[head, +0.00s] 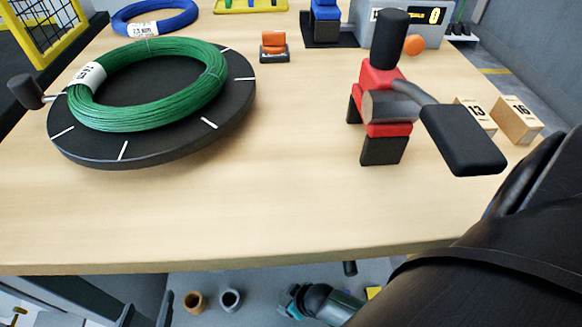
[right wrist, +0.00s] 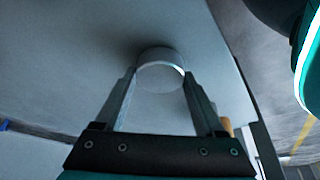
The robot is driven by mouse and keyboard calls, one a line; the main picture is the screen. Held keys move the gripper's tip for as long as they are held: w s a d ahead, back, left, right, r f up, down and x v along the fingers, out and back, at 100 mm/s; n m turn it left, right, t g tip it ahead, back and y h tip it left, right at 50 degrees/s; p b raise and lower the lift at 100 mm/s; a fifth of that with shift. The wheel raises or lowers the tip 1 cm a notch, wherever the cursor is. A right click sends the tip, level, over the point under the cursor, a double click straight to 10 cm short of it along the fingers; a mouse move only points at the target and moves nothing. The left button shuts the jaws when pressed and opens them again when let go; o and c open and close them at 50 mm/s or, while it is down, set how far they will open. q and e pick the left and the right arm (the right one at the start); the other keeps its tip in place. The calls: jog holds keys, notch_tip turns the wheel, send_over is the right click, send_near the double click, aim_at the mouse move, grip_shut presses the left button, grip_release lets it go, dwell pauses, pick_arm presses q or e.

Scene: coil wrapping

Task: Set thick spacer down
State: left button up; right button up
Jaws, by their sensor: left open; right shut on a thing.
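My right gripper (right wrist: 160,85) is shut on a pale grey round piece (right wrist: 160,75) in the right wrist view. The piece sits between the two fingertips, in front of a broad pale surface; I cannot tell whether it touches that surface. I cannot tell for sure that it is the thick spacer. Two wooden blocks, marked 13 (head: 478,114) and 16 (head: 517,120), stand at the right of the table in the head view. My right gripper's fingertips do not show clearly in the head view. I cannot make out my left gripper.
A green coil (head: 205,95) lies on a black turntable (head: 170,150) at the left of the table (head: 250,215). A red and black clamp-like device (head: 382,80) stands right of centre. A blue coil (head: 180,20) lies behind. The front middle of the table is clear.

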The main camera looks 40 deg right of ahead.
pick_arm(q)
jog(key=shift+d, duration=0.2)
pick_arm(e)
jog(key=shift+f, duration=0.1)
pick_arm(q)
jog(key=shift+w, duration=0.1)
pick_arm(e)
jog(key=shift+f, duration=0.15)
pick_arm(q)
jog(key=shift+d+r+t+h, duration=0.1)
jog(key=shift+d+t+h, duration=0.05)
jog(key=shift+t+h, duration=0.15)
pick_arm(e)
jog(key=o, duration=1.6)
jog(key=shift+c, duration=0.2)
